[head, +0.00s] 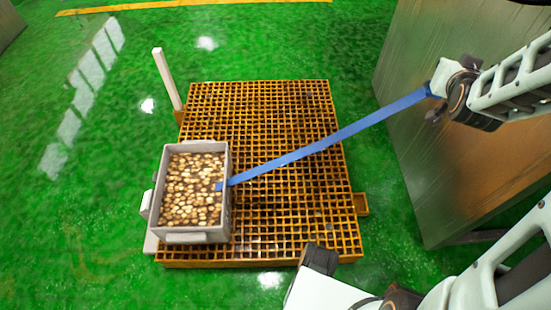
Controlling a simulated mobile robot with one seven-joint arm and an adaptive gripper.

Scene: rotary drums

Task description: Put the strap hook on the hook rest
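A blue strap (330,140) runs straight and taut from the grey crate (223,160) up to the right. Its lower end lies over the crate's right rim. Its upper end meets my gripper (433,92), which appears shut on it, high at the upper right. The strap hook itself is too small or hidden at the grip to make out. A small orange bracket (361,204) sticks out from the right side of the orange grating pallet (300,100). It may be the hook rest; I cannot tell for sure.
The crate is full of pale brown lumps (190,190) and stands on the pallet's left part. A white post (167,80) rises at the pallet's left edge. A large metal-sided block (425,160) stands at the right. The green floor (80,220) is clear at left.

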